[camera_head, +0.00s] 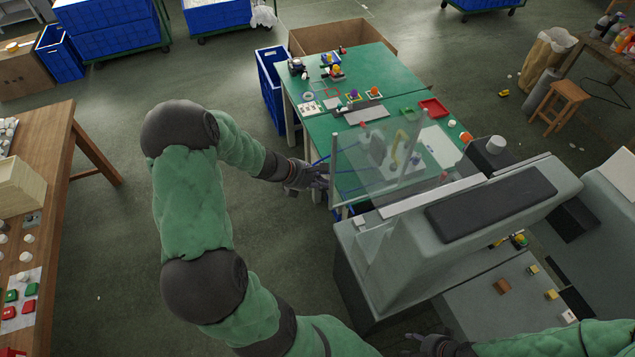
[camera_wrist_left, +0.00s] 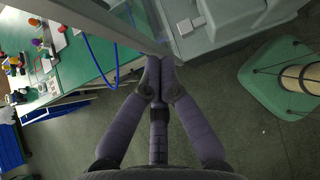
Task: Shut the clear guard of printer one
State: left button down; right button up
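The clear guard (camera_head: 352,165) is a see-through panel with pale metal edge bars. It stands out from the grey printer (camera_head: 385,255) in the head view, over the near end of the green table. My left gripper (camera_head: 318,178) is beside the guard's left edge bar. In the left wrist view its fingers (camera_wrist_left: 158,82) come together with nothing seen between them, close below a pale metal bar (camera_wrist_left: 105,22). Whether they touch the bar is unclear. My right gripper (camera_head: 435,346) is partly in view at the bottom edge of the head view; its fingers are unclear.
A blue cable (camera_wrist_left: 95,65) hangs near my left fingers. A wooden table (camera_head: 60,150) stands at the left. The floor between is clear.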

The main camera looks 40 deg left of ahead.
pick_arm(q)
jog(key=shift+w+d, duration=0.1)
jog(key=w+d, duration=0.5)
jog(key=w, duration=0.5)
jog(key=w+d+p, duration=0.1)
jog(key=w+d, duration=0.4)
jog(key=w, duration=0.5)
jog(key=shift+s, duration=0.1)
